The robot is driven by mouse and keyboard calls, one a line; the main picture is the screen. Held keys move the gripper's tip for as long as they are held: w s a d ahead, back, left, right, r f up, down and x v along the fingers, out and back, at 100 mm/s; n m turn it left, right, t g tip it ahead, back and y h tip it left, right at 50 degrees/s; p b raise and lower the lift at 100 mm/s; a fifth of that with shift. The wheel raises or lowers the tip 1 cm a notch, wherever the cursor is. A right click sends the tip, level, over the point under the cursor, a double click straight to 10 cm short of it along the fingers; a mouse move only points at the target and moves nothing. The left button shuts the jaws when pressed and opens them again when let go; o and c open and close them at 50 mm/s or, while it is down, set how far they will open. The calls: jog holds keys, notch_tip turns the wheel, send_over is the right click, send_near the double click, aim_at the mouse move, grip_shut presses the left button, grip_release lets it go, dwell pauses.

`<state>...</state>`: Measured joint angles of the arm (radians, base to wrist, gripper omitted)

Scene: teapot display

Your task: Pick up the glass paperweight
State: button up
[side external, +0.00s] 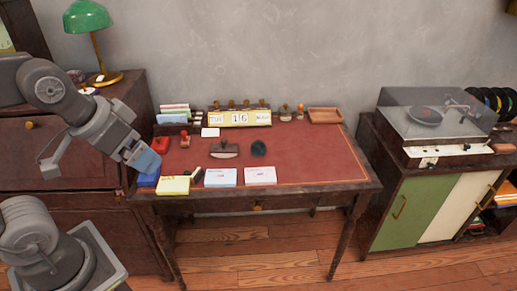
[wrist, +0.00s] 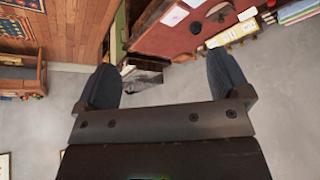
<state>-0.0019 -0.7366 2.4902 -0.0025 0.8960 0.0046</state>
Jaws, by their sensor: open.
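My gripper (side external: 98,168) is at the desk's left end, well left of the paperweight. In the wrist view my gripper (wrist: 160,60) has its two dark fingers wide apart with nothing between them.
A rocker blotter (side external: 223,150) stands just left of the paperweight. Note pads (side external: 220,177) line the front edge. The red surface right of the paperweight is clear. A record player (side external: 435,115) stands far right.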

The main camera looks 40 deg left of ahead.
jog(key=w+a+r, duration=0.2)
jog(key=w, duration=1.3)
send_over(258, 142)
jog(key=s, duration=0.6)
notch_tip(258, 142, down, 22)
jog(key=x, duration=0.8)
jog(key=shift+s+a, duration=0.2)
jog(key=shift+d+x, duration=0.2)
jog(key=shift+x, duration=3)
jog(key=shift+c, duration=0.2)
jog(key=c, duration=1)
jog(key=shift+r, duration=0.1)
jog(key=shift+c, duration=0.7)
